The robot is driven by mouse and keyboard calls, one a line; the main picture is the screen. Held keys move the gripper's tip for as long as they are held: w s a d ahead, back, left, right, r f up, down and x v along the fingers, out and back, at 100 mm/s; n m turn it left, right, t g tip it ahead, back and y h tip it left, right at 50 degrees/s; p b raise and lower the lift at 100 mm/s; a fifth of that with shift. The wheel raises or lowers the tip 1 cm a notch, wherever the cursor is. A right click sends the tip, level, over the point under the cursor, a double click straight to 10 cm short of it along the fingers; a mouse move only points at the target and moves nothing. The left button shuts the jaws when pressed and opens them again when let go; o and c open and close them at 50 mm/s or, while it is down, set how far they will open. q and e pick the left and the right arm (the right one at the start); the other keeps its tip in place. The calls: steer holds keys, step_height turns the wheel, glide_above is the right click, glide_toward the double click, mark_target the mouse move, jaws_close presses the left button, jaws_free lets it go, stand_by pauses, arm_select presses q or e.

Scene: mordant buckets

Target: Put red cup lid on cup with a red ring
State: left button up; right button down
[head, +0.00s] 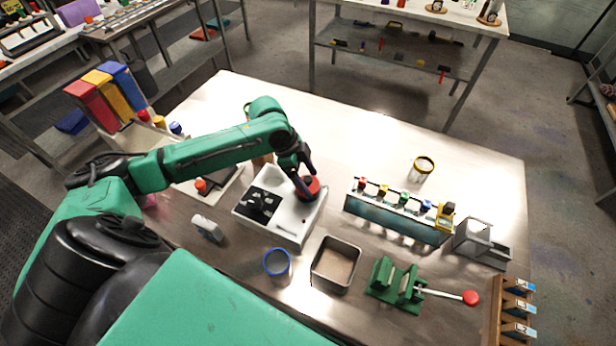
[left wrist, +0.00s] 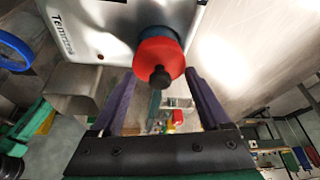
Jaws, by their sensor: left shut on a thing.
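The red cup lid (head: 309,188) is a red disc with a black knob, over the right part of a white device. It also shows in the left wrist view (left wrist: 165,50), between my left fingertips, with its knob toward the camera. My left gripper (head: 304,176) is shut on the lid. Something dark blue shows just behind the lid in the left wrist view; I cannot tell what it is, or whether the lid touches anything beneath it. I cannot make out a cup with a red ring. My right gripper is not in view.
The white device (head: 282,233) has a dark panel. A blue-ringed cup (head: 277,264) and a metal tray (head: 329,283) stand in front. A rack with coloured caps (head: 395,220), a yellow-ringed cup (head: 417,175) and a green press (head: 394,286) stand right. The table's back middle is clear.

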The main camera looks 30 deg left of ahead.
arm_select(q)
steer(key=o, duration=1.2)
steer(key=shift+f, duration=0.1)
steer(key=b+v, duration=0.2)
steer(key=v, duration=1.2)
steer(key=shift+a+r+b, duration=0.1)
steer(key=shift+r+b, duration=0.15)
steer(key=shift+b, duration=0.15)
steer(key=shift+s, duration=0.1)
